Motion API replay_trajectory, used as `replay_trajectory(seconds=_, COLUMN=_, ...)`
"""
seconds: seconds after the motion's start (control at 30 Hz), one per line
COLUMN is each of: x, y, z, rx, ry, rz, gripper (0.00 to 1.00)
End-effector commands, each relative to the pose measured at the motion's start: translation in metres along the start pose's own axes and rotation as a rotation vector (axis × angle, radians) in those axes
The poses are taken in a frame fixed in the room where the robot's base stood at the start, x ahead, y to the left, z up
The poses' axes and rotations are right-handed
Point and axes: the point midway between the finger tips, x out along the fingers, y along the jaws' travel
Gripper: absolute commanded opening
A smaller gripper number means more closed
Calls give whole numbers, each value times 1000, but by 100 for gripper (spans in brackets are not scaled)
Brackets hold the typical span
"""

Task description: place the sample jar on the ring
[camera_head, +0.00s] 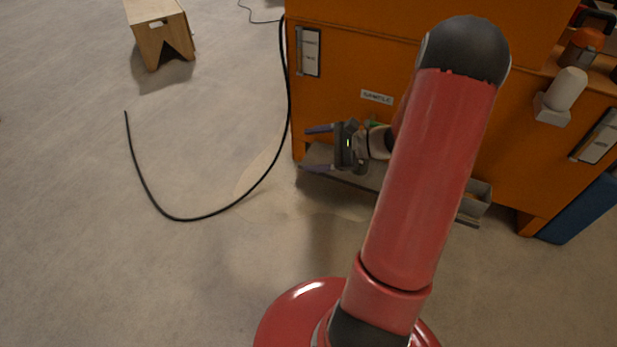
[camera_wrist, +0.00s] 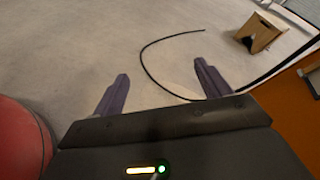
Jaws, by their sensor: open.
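My gripper (camera_head: 318,149) is in front of the orange cabinet, pointing left in the head view. I cannot make out the sample jar or the ring in either view. My red arm covers the middle of the cabinet front and part of the low shelf beneath it.
The orange cabinet (camera_head: 340,100) stands on the right with a grey low shelf (camera_head: 335,172) and grey box (camera_head: 477,198). A black cable (camera_head: 150,195) loops over the floor. A wooden stool (camera_head: 158,30) stands at the upper left.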

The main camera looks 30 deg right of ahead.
Motion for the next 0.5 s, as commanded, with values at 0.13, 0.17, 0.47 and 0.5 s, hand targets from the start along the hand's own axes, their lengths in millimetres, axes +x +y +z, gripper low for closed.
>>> replay_trajectory(seconds=0.13, x=18, y=32, z=77, rx=-291, ry=68, rz=302, gripper=76)
replay_trajectory(seconds=0.17, x=19, y=40, z=90, rx=-349, ry=83, rz=357, gripper=76)
replay_trajectory(seconds=0.47, x=-7, y=106, z=183, rx=-986, ry=280, rz=793, gripper=76)
replay_trajectory(seconds=0.5, x=-14, y=111, z=192, rx=-1077, ry=311, rz=833, gripper=76)
